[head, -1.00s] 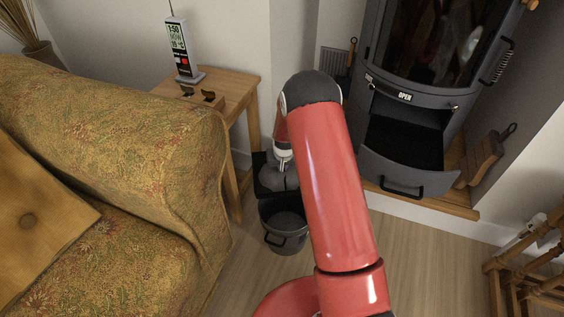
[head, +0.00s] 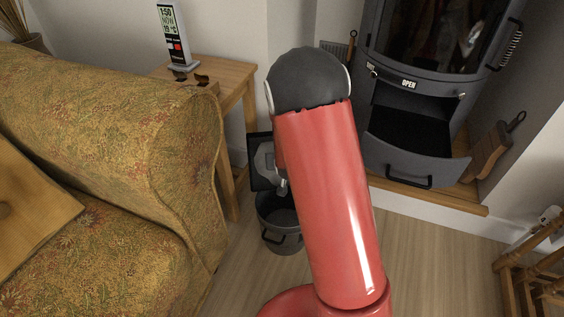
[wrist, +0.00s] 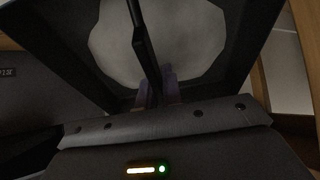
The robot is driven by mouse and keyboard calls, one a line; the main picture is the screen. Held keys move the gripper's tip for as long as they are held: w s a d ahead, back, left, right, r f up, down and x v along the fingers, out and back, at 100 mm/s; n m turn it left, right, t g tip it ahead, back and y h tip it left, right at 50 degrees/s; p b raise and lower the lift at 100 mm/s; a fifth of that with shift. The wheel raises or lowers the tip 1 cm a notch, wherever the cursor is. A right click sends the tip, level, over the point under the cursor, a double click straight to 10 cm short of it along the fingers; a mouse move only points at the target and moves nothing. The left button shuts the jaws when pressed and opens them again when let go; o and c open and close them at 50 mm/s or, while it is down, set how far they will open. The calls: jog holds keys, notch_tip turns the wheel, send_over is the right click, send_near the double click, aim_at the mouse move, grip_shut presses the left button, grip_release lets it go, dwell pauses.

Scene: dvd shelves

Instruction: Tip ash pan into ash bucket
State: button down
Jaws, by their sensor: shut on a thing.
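The ash pan (head: 256,178) is a dark square tray beside my forearm in the head view, above the back edge of the bucket. A pale grey patch of ash (wrist: 190,40) lies in it, and its dark walls (wrist: 62,48) frame the wrist view. My gripper (wrist: 160,86) is shut on the pan's thin dark handle (wrist: 140,38). The ash bucket (head: 283,240) is a dark grey pail standing on the floor, partly behind my arm.
A stove with an open lower drawer (head: 415,165) stands at the right on a wooden-edged hearth. A patterned sofa (head: 110,150) fills the left. A small wooden table (head: 235,82) with a weather clock (head: 173,35) stands behind the bucket. Floor in front is clear.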

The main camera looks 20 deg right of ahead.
jog(key=shift+s+a+r+t+b, duration=0.1)
jog(key=shift+s+r+t+b, duration=0.3)
jog(key=shift+b, duration=0.85)
jog(key=shift+s+r+t+b, duration=0.1)
jog(key=shift+s+t+b, duration=0.5)
jog(key=shift+b, duration=0.6)
jog(key=shift+s+a+r+t+p, duration=0.1)
jog(key=shift+s+r+t+p, duration=0.2)
jog(key=shift+s+r+t, duration=0.35)
jog(key=shift+s+a+r+t+h, duration=0.15)
jog(key=shift+s+t+h, duration=0.25)
jog(key=shift+s+t, duration=0.55)
jog(key=shift+s+a+r+t, duration=0.1)
jog(key=shift+s+r+t, duration=0.15)
jog(key=shift+s+t, duration=0.3)
jog(key=shift+s+r+t, duration=0.25)
jog(key=shift+s+t, duration=0.05)
jog(key=shift+t, duration=0.45)
